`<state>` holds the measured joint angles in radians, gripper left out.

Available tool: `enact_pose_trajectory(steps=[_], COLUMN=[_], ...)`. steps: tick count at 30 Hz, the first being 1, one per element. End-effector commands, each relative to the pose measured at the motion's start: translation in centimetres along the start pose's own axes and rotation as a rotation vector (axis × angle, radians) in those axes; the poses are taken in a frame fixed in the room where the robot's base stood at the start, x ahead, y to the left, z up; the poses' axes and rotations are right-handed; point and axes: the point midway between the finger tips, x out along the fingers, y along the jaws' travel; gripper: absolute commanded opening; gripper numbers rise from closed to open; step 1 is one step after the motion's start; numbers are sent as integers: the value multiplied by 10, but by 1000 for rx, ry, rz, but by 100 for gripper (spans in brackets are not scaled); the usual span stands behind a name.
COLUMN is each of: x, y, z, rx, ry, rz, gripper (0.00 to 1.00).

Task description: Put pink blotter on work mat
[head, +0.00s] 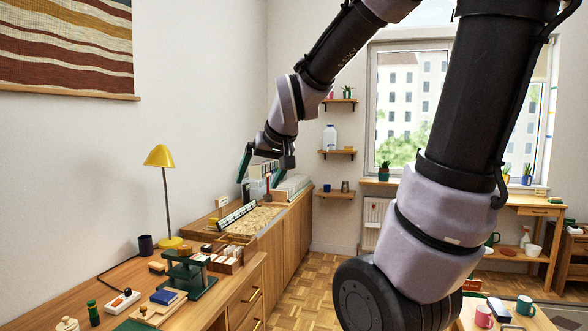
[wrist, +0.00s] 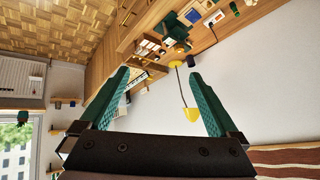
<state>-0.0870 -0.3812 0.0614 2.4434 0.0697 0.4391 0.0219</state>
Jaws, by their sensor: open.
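My gripper (head: 257,184) is open and raised over the far part of the long wooden counter along the left wall. In the wrist view its two teal fingers (wrist: 158,75) are spread with nothing held between them. A flat green sheet (head: 134,325), possibly the work mat, shows partly at the bottom edge of the head view, on the near counter. My gripper is well beyond it and apart from it.
The near counter holds a yellow lamp (head: 159,157), a dark green stand (head: 187,270), a blue block (head: 164,297), a power strip (head: 122,300) and a dark cup (head: 145,245). Parquet floor (head: 315,262) lies open between.

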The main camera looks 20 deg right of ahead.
Motion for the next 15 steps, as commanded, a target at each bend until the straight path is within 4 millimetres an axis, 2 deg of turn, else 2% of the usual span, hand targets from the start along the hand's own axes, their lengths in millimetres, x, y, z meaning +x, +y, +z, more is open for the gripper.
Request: enact_pose_trajectory(steps=[1, 3, 6, 10, 15], x=[-25, -52, -82, -105, -113], y=[8, 18, 26, 30, 32], z=[7, 21, 42, 61, 69], rx=[43, 103, 171, 227, 251], ry=[1, -19, -42, -65, -79], rz=[4, 7, 5, -1, -4], gripper=[96, 96, 96, 96, 96])
